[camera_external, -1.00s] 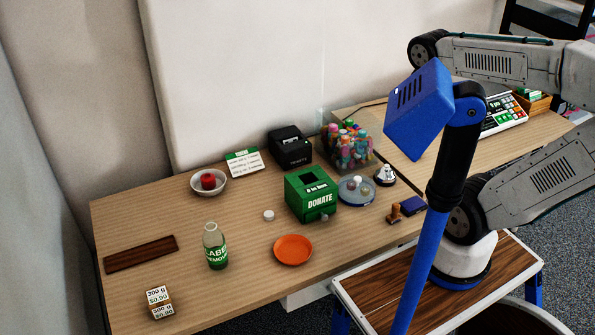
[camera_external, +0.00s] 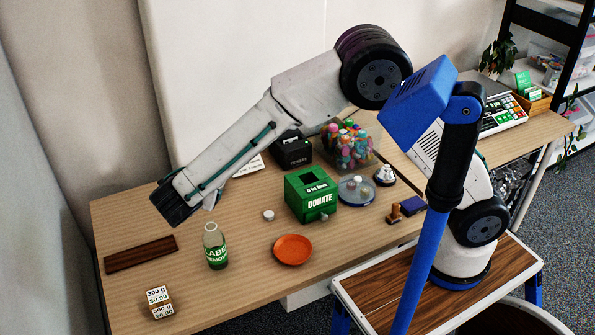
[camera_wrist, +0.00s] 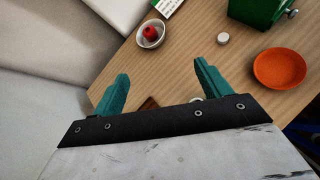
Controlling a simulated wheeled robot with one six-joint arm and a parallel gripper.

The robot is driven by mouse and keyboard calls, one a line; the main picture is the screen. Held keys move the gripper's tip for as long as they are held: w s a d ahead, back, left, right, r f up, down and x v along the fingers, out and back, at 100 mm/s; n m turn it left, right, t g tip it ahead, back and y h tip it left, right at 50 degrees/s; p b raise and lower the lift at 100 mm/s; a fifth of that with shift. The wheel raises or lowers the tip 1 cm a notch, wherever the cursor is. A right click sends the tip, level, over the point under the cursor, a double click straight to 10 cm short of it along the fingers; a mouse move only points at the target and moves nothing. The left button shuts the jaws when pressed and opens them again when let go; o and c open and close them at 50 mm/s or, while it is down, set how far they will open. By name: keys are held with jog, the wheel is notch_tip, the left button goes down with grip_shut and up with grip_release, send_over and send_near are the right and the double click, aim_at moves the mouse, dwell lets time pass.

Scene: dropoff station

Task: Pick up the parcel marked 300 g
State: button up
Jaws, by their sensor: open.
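The parcel marked 300 g (camera_external: 160,301) is a small light box with printed labels. It sits on the desk near its front left corner in the external view. It does not show in the wrist view. My gripper (camera_external: 178,205) is above the back left of the desk, behind and above the parcel and well apart from it. In the wrist view my gripper (camera_wrist: 160,85) has its two teal fingers spread wide with nothing between them.
A green-labelled bottle (camera_external: 215,247) stands right of the parcel. A dark brown strip (camera_external: 141,254) lies behind it. An orange dish (camera_external: 293,249), a green donation box (camera_external: 311,195) and a white cap (camera_external: 268,215) are further right. A bowl with a red object (camera_wrist: 151,33) shows in the wrist view.

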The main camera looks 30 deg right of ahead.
aim_at(159, 309)
jog(key=s+a+f+n+t+y, duration=0.1)
jog(key=s+a+f+n, duration=0.1)
jog(key=s+a+f, duration=0.3)
jog(key=s+a+f+n+t+y, duration=0.1)
jog(key=s+a+f+n+y, duration=0.1)
jog(key=s+a+f, duration=0.4)
jog(key=s+a+f+n+t+y, duration=0.1)
jog(key=s+a+f+n, duration=0.3)
jog(key=a+f, duration=0.3)
jog(key=shift+s+f+t+y, duration=0.3)
jog(key=shift+s+f+t, duration=0.15)
jog(key=shift+s, duration=0.25)
jog(key=shift+w+f, duration=0.1)
jog(key=shift+f, duration=0.15)
jog(key=x, duration=0.7)
jog(key=shift+w+d, duration=0.2)
jog(key=shift+d, duration=0.05)
jog(key=shift+r, duration=0.1)
jog(key=c, duration=1.3)
